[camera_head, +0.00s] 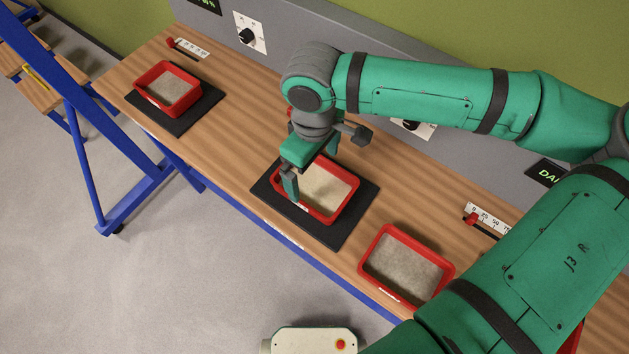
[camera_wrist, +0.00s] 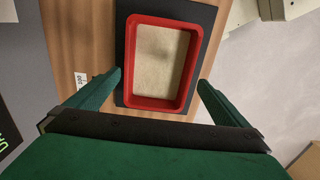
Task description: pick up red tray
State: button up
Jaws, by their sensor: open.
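Several red trays with sand-coloured contents are on the wooden bench. The middle red tray (camera_head: 349,206) lies on a dark mat (camera_head: 327,236). My gripper (camera_head: 313,168) is over this tray, open and empty, with one finger in front of its near left edge. In the wrist view, the red tray (camera_wrist: 160,103) lies ahead of the spread fingers of my gripper (camera_wrist: 160,88), between their lines. The gap in height between fingers and tray is hard to tell. Another red tray (camera_head: 167,88) sits on a mat at the far left. A third red tray (camera_head: 405,265) stands nearer, right of the middle one.
A grey back panel (camera_head: 262,62) with dials and displays runs along the bench (camera_head: 225,118). Red-handled sliders (camera_head: 471,218) stand near it. Blue-framed furniture (camera_head: 86,165) is at left. Bare wood separates the far left and middle mats.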

aim_at(315, 186)
jog(key=shift+d+f, duration=0.15)
jog(key=shift+f, duration=3.05)
jog(key=shift+c, duration=0.6)
jog(key=shift+w, duration=0.1)
jog(key=c, duration=1)
jog(key=shift+o, duration=0.2)
jog(key=shift+r, duration=0.1)
